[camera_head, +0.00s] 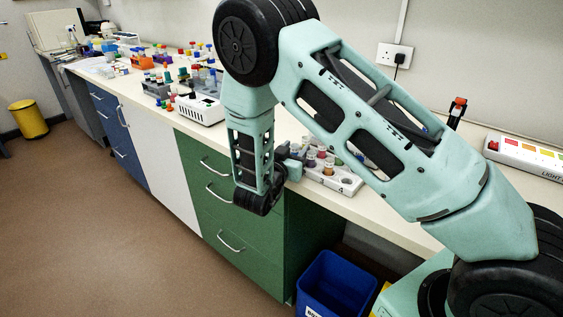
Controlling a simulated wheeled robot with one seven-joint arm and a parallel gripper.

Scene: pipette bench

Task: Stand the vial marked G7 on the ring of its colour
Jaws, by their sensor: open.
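A few small vials stand in a white holder (350,184) on the bench, just right of my gripper. One is purple (311,159) and one is yellowish (328,169). Their markings are too small to read, so I cannot tell which is G7. My gripper (296,161) is small in view at the left end of this holder, close to the vials. It is open, and I see nothing held in it. I cannot make out any coloured ring; my arm hides part of the bench behind the holder.
A white device (200,108) and racks of coloured tubes stand further left on the bench. A light box (525,152) with coloured squares is at the right. A blue bin (335,285) stands on the floor below. The bench front edge runs just under the holder.

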